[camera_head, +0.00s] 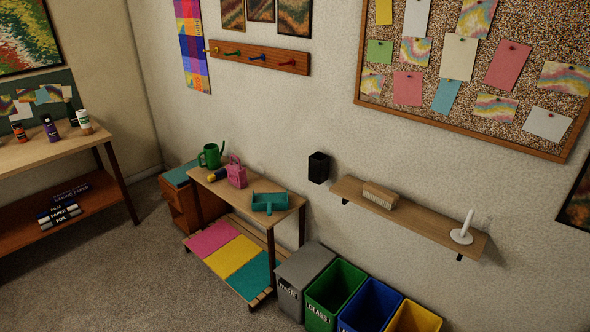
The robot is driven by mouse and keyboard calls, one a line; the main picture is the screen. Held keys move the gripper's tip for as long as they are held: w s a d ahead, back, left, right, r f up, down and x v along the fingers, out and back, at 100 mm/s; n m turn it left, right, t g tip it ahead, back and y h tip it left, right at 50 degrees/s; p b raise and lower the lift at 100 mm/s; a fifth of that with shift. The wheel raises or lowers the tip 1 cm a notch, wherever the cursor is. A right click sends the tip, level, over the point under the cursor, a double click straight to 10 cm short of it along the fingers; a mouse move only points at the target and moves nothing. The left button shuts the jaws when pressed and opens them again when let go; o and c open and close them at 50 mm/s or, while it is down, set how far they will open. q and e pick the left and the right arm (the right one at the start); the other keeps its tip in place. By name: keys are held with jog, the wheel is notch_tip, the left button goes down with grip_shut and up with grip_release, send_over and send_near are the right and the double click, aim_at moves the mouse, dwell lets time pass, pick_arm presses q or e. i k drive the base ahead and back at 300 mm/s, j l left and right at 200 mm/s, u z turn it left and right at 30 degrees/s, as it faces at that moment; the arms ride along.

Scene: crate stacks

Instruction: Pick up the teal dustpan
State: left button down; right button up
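The teal dustpan (268,203) lies on the wooden top of a small table (286,214), near its right end. It looks like a shallow open tray, with its handle pointing to the upper left. Nothing covers it. Neither of my grippers shows in the head view.
A pink padlock-shaped thing (236,173), a yellow and blue object (217,174) and a green watering can (210,156) stand left of the dustpan. Labelled bins, the grey one (303,272) nearest, stand right of the table. Carpet (130,285) is clear.

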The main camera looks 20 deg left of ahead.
aim_at(270, 203)
jog(key=i+j, duration=0.3)
jog(key=j, duration=0.25)
jog(key=i+j+z, duration=0.1)
jog(key=i+j, duration=0.25)
jog(key=j, duration=0.2)
jog(key=i+j, duration=0.3)
jog(key=j, duration=0.3)
jog(key=i+j+z, duration=0.1)
jog(key=i+j, duration=0.2)
jog(key=j, duration=0.3)
jog(key=i+j, duration=0.25)
jog(key=j, duration=0.35)
jog(key=i+j+z, duration=0.1)
jog(key=i+j, duration=0.2)
jog(key=j, duration=0.3)
jog(key=i+j, duration=0.25)
jog(key=j, duration=0.35)
jog(key=i+j+z, duration=0.1)
jog(key=i+j, duration=0.15)
jog(key=j, duration=0.4)
